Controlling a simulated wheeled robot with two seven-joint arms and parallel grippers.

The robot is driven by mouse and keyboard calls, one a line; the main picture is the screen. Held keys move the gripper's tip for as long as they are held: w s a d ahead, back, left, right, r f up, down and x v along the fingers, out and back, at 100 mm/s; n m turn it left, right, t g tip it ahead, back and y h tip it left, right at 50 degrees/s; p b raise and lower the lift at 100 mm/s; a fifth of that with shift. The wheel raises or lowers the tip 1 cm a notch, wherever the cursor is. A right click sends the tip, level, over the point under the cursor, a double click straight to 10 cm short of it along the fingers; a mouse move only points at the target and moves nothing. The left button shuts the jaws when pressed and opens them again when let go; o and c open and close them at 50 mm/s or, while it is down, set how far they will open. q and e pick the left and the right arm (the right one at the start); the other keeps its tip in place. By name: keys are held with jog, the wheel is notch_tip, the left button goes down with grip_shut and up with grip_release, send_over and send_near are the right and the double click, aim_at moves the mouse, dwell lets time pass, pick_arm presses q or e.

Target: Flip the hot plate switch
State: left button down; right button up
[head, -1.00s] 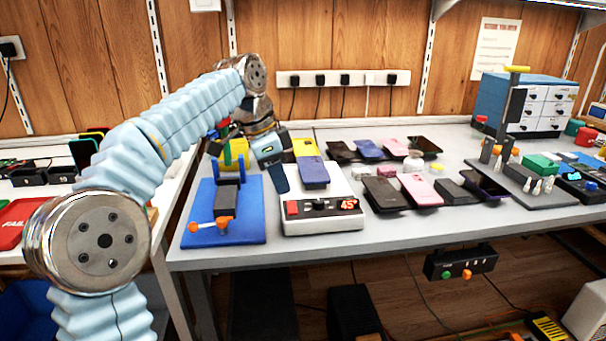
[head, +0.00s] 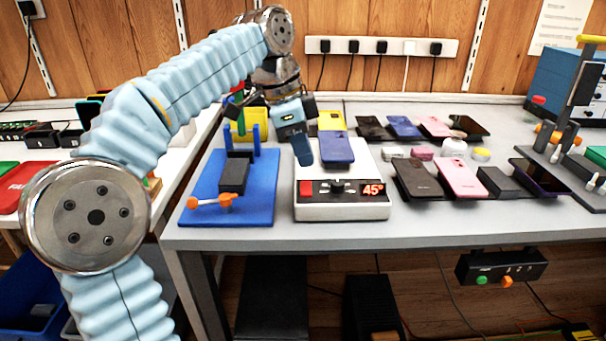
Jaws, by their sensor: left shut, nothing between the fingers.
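The white hot plate (head: 341,208) stands near the front of the grey table. Its front panel has a red rocker switch (head: 307,187) at the left, a dark knob (head: 338,186) and a red display (head: 373,189) reading 45°. A blue phone (head: 337,148) and a yellow phone (head: 330,121) lie on its top. My left gripper (head: 302,158) is shut and empty, pointing down over the plate's back left part, behind the switch. I cannot tell whether its tips touch the plate. My right gripper is not in view.
A blue fixture (head: 262,205) with orange-handled clamp stands left of the plate. Several phones, such as a pink one (head: 462,178), lie to the right. A power strip (head: 381,46) is on the wall. A control box (head: 500,266) hangs under the table edge.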

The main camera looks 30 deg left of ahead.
aim_at(305, 181)
pick_arm(q)
jog(key=shift+w+a+f+b, duration=0.15)
jog(key=shift+f+b, duration=0.15)
jog(key=shift+f, duration=1.55)
jog(key=p, duration=0.1)
jog(key=g+p, duration=0.1)
jog(key=p, duration=0.1)
jog(key=shift+w+a+f+h+p, duration=0.2)
jog(key=shift+w+a+h+p, duration=0.05)
jog(key=shift+w+h+p, duration=0.1)
jog(key=shift+w+f, duration=0.1)
jog(key=shift+f, duration=0.15)
jog(key=shift+a+f, duration=0.1)
jog(key=shift+f, duration=0.15)
